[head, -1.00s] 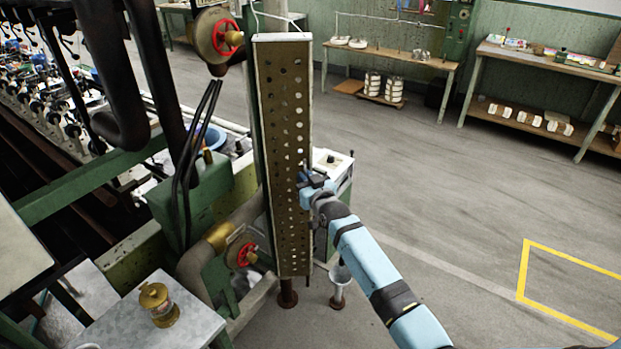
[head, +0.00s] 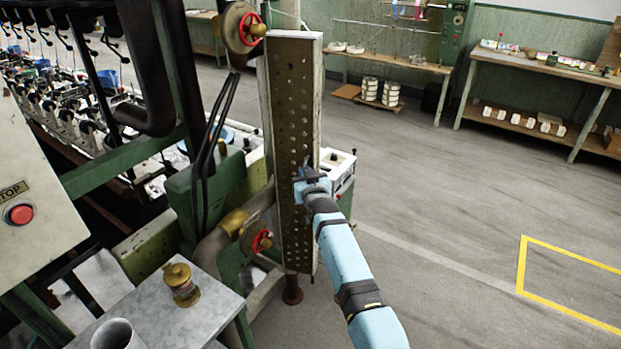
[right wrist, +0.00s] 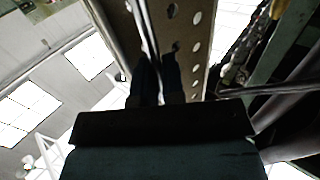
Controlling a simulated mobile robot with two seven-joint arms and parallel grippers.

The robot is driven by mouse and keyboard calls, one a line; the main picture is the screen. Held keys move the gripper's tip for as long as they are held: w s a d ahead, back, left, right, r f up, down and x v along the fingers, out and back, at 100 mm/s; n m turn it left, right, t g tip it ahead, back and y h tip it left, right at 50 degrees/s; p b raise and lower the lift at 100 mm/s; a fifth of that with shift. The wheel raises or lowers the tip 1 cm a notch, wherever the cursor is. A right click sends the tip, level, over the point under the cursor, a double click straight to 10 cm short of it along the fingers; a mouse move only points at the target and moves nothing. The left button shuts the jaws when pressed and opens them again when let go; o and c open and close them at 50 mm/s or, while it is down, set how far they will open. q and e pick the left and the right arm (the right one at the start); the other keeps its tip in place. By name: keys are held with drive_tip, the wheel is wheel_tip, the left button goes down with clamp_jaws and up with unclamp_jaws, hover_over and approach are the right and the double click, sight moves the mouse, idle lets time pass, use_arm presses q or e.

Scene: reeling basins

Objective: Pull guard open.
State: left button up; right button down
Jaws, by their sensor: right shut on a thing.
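The guard (head: 291,100) is a tall, narrow perforated metal panel, upright at the end of the machine in the head view. Its face is turned partly toward me. My right gripper (head: 309,178) is at the right edge of the guard, a little below mid-height, and is shut on it. In the right wrist view, the dark fingers (right wrist: 158,80) close around a thin metal bar or edge (right wrist: 147,35) beside the perforated sheet (right wrist: 183,40). The fingertips are dark, and the exact grip is hard to see. My left gripper is not in view.
Red handwheels (head: 251,28) and (head: 262,241) sit on pipes left of the guard. A metal table (head: 215,310) with a brass oil cup (head: 181,284) is at the lower left. A control box with a red stop button (head: 19,214) is at the left edge. The floor (head: 440,210) at right is clear.

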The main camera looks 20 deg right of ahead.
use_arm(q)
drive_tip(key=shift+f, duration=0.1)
use_arm(e)
drive_tip(key=shift+a+r, duration=0.1)
idle(0.3)
drive_tip(key=c, duration=1.3)
unclamp_jaws()
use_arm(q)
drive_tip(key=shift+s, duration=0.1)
